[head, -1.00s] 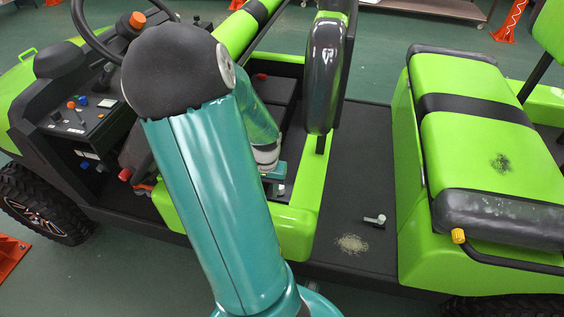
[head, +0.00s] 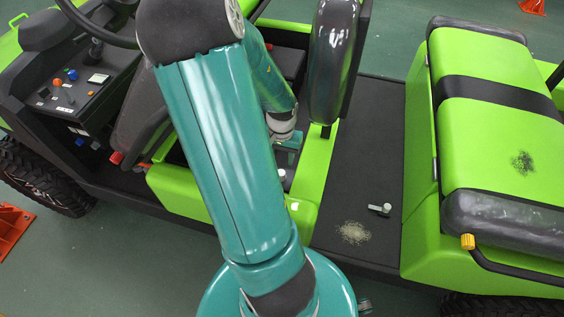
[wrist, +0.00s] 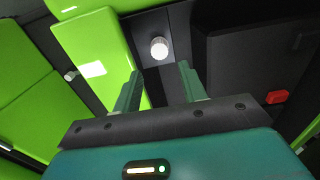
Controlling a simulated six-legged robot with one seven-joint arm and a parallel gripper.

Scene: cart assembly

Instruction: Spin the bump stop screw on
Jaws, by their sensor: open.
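A white ridged knob (wrist: 159,48), which looks like the bump stop screw, sits on a dark grey panel in the wrist view. My gripper (wrist: 160,80) is open and empty, with its two teal fingers apart. The knob lies beyond the fingertips, roughly centred on the gap and not touched. In the head view my gripper (head: 290,150) is partly hidden behind my own arm, inside the green-edged opening by the seat. A small pale spot (head: 282,176) there may be the knob; it is too small to be sure.
A small grey handle-like part (head: 380,209) lies on the cart's dark floor (head: 365,160), near a worn patch (head: 353,232). The green rear seat (head: 490,100) stands at right. A red block (wrist: 277,97) is right of the gripper.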

